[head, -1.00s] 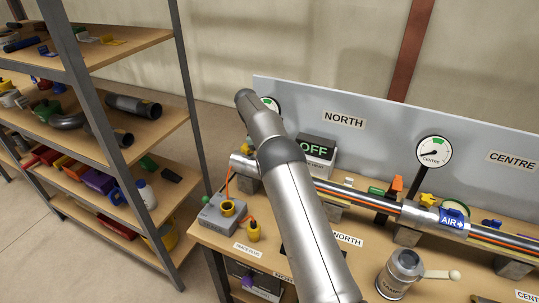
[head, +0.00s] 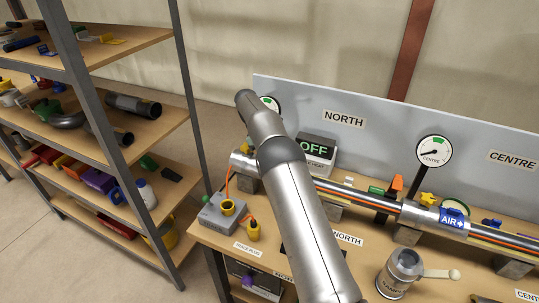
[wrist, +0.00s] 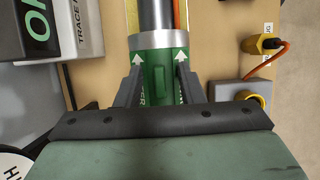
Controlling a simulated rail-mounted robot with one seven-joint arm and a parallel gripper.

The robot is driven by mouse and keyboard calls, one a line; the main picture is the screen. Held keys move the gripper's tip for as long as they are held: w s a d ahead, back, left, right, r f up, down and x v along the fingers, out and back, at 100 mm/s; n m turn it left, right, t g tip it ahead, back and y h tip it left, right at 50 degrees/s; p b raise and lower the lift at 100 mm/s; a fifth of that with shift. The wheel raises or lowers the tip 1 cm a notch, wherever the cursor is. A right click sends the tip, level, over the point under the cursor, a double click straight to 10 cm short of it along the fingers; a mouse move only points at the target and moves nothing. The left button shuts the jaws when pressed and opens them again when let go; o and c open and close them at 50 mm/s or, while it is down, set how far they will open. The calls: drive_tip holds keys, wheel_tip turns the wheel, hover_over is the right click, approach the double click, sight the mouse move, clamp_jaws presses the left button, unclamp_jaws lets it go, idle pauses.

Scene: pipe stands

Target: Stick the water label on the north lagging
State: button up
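In the wrist view, a green label (wrist: 158,62) with white arrows and partly hidden lettering lies against the pipe, just past a bright metal band (wrist: 157,40). My gripper (wrist: 158,75) has its two dark fingers spread apart over the label, one towards each side. I cannot tell whether they grip it or only straddle it. In the head view, my own arm hides the gripper and the label. The north pipe (head: 330,188) runs along the bench below the NORTH sign (head: 344,119), with its left end (head: 241,161) showing beside my arm.
A trace heat box (head: 317,152) reading OFF stands behind the pipe. A grey plug box (head: 221,213) with an orange cable is at the left. The blue AIR label (head: 453,219) sits on the pipe further right. A metal can (head: 401,271) stands in front. Shelves fill the left.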

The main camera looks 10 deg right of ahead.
drive_tip(key=shift+r, duration=0.1)
drive_tip(key=shift+r, duration=0.5)
drive_tip(key=s+r+b, duration=0.7)
drive_tip(key=s+r, duration=0.5)
drive_tip(key=s, duration=0.2)
drive_tip(key=s+f+m+t+y, duration=0.1)
drive_tip(key=s+f+m, duration=0.2)
drive_tip(key=s, duration=0.7)
drive_tip(key=s+f+m+t+y, duration=0.1)
drive_tip(key=s+f+m, duration=0.2)
drive_tip(key=s, duration=0.8)
drive_tip(key=s+f+m+t+y, duration=0.1)
drive_tip(key=s+f+m, duration=0.2)
drive_tip(key=s, duration=0.7)
drive_tip(key=shift+s+f+m+y, duration=0.15)
drive_tip(key=shift+f+m+y, duration=0.2)
drive_tip(key=shift+m, duration=0.65)
